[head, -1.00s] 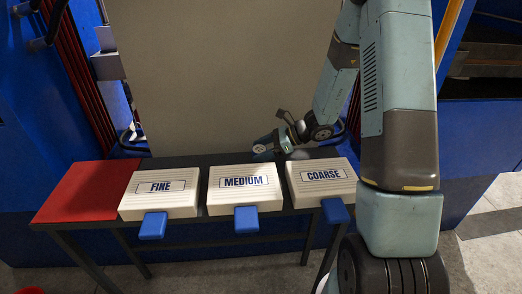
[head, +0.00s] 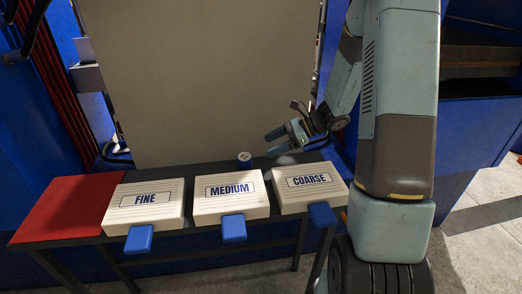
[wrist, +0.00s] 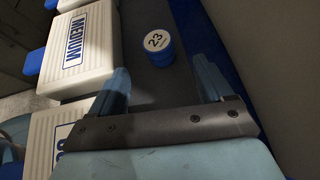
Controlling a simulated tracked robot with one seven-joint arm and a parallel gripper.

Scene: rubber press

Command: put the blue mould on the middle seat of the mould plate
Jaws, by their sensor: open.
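A short blue cylinder (wrist: 159,57) with a white top marked "23" stands upright on the dark bench in the wrist view. It looks like the blue mould. In the head view it is a small round thing (head: 244,158) behind the box marked MEDIUM. My gripper (head: 271,143) is open and empty to its right, with the fingers pointing towards it. In the wrist view my open fingers (wrist: 160,72) stand wide apart, with the cylinder beyond and between their tips. I cannot make out a mould plate with seats in either view.
White boxes marked FINE (head: 145,206), MEDIUM (head: 231,197) and COARSE (head: 309,189), each with a blue handle, line the bench front. A red surface (head: 63,208) lies at the left end. A large grey panel (head: 200,80) rises behind the bench.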

